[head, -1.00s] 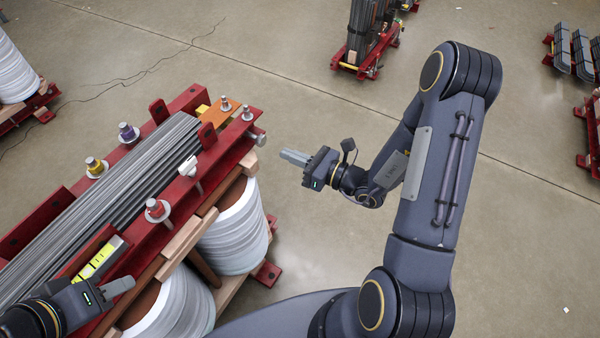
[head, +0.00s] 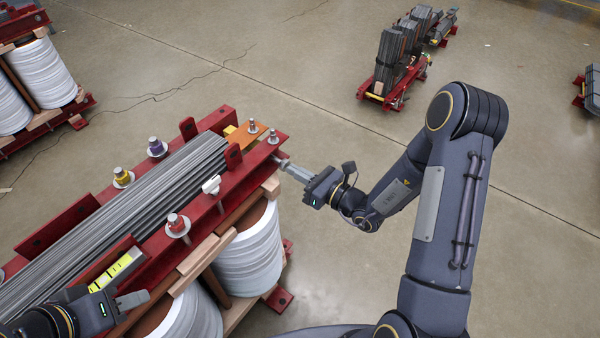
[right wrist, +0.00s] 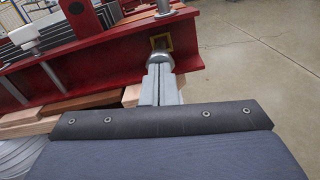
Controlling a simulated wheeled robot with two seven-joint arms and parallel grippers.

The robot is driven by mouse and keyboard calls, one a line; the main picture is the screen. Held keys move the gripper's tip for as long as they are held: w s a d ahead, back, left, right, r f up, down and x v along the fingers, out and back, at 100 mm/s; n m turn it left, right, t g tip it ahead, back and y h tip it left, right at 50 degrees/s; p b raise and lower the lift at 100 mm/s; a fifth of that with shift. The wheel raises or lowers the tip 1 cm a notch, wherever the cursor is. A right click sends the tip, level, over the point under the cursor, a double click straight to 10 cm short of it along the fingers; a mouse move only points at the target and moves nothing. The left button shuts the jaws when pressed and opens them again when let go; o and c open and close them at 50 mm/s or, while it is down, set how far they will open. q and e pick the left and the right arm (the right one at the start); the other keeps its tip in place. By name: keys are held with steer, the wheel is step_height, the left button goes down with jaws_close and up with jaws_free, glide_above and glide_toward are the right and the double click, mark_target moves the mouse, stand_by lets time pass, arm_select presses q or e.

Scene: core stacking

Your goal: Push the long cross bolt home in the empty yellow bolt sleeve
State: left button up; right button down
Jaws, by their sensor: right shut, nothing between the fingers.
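The long cross bolt (right wrist: 160,61) shows as a round grey metal head at the side of the red beam. The yellow sleeve (right wrist: 168,42) shows as a square rim around a dark hole in the beam, just behind the head. The bolt's head also shows in the head view (head: 280,157), near the beam's far end. My right gripper (head: 287,167) is shut and empty, its fingertips pointing at the head. In the right wrist view its fingertips (right wrist: 160,72) meet or nearly meet the head; contact is unclear. My left gripper (head: 132,301) is beside the beam at lower left; its jaw gap is hidden.
The red clamp beam (head: 205,205) carries upright studs with nuts and washers. Grey core sheets (head: 150,200) lie alongside it, above white coils (head: 250,255) and wooden blocks.

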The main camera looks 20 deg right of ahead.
mark_target(281, 161)
steer(key=shift+x, duration=2.65)
steer(key=v, duration=1)
steer(key=shift+s+d, duration=0.2)
stand_by(0.3)
stand_by(0.3)
